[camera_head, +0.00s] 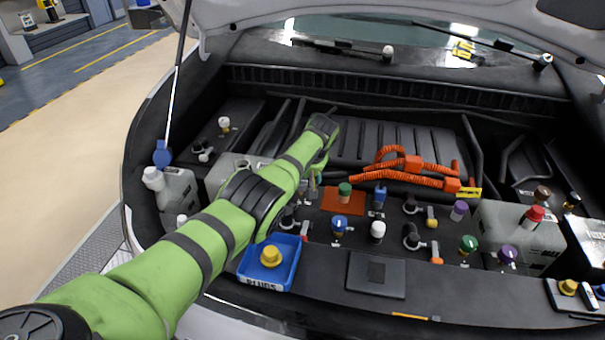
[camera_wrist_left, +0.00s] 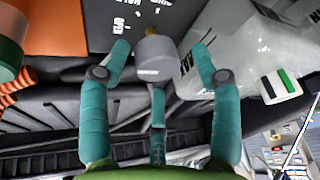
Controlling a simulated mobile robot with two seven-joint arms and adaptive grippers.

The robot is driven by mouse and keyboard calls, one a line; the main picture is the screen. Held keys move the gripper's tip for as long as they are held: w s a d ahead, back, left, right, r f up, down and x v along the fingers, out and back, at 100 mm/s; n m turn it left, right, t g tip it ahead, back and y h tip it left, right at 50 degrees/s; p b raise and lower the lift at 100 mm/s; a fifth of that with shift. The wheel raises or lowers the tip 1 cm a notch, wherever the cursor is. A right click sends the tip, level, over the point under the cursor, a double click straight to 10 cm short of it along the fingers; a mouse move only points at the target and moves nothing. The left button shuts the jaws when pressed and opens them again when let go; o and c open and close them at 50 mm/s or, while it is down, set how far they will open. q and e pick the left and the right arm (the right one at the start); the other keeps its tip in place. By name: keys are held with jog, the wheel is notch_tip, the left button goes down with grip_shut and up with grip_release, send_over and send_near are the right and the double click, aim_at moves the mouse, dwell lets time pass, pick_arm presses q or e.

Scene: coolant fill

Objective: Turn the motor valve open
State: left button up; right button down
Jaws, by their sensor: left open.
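My left gripper (camera_head: 314,178) reaches over the engine bay and points down, partly hidden by my own green arm in the head view. In the left wrist view its teal fingers (camera_wrist_left: 158,85) are spread open. A grey round knob (camera_wrist_left: 155,60) with a small yellowish mark sits between the fingertips, and I cannot tell whether they touch it. Upside-down white lettering on the black panel beside the knob seems to include "OPEN", so it appears to be the motor valve. In the head view the arm and gripper hide this knob. My right gripper is not in view.
An orange plate with a green cap (camera_head: 345,189) lies right of the gripper. Orange cables (camera_head: 405,178), a blue cap (camera_head: 339,225) and a white cap (camera_head: 377,230) stand nearby. A blue tray (camera_head: 291,248) holds a yellow cap. Translucent reservoirs (camera_head: 178,190) stand at left.

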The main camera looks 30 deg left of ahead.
pick_arm(q)
jog(key=v, duration=1.2)
jog(key=shift+a, duration=0.15)
